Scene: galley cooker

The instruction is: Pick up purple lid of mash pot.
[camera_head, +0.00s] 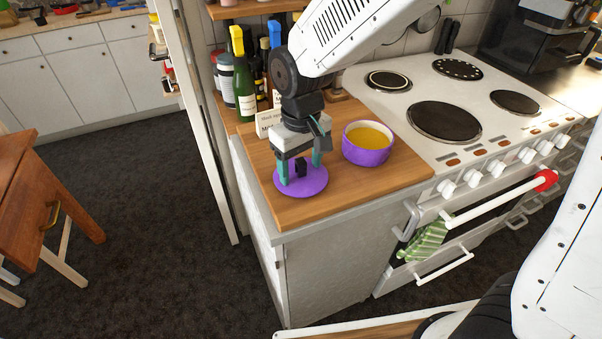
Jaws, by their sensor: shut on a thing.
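The purple lid (314,187) is a flat disc with a dark upright knob (301,167), at the front left of the wooden worktop. My gripper (300,170) points down over it, with its teal fingers on either side of the knob, shut on it. I cannot tell whether the lid touches the worktop or is slightly above it. The purple mash pot (366,155) stands uncovered to the right of the lid, with yellow mash inside.
The wooden worktop (350,192) ends at a front edge and a left edge close to the lid. Bottles (243,85) and a small label card (269,124) stand behind my gripper. The white cooker (420,92) with several hotplates adjoins on the right.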

